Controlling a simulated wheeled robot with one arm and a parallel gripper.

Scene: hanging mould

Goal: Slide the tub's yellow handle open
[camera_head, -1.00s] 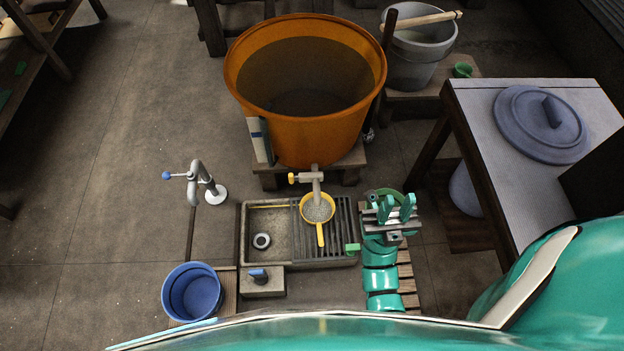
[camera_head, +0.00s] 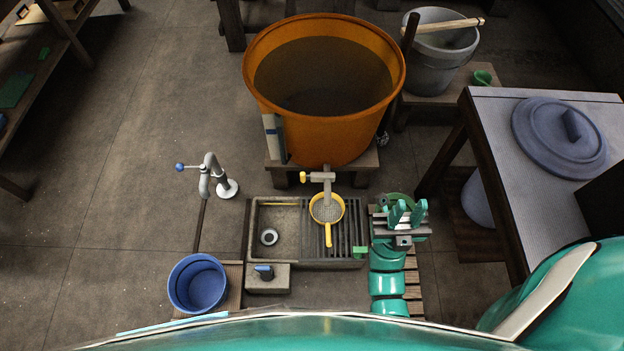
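The large orange tub (camera_head: 325,135) stands on a low wooden stand, with dark liquid visible inside. A grey spout sticks out at its base, with a small yellow handle (camera_head: 304,177) on the spout's left side. A yellow-rimmed strainer (camera_head: 327,210) sits under the spout, over the slatted part of the sink. My gripper (camera_head: 408,214) is to the right of the sink, well apart from the handle and lower in the picture.
The sink (camera_head: 273,214) lies in front of the tub, with a curved tap (camera_head: 212,175) and a blue bucket (camera_head: 197,284) on the left. A table with a blue lid (camera_head: 560,135) stands at the right. A grey bucket (camera_head: 430,68) is behind. The left floor is open.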

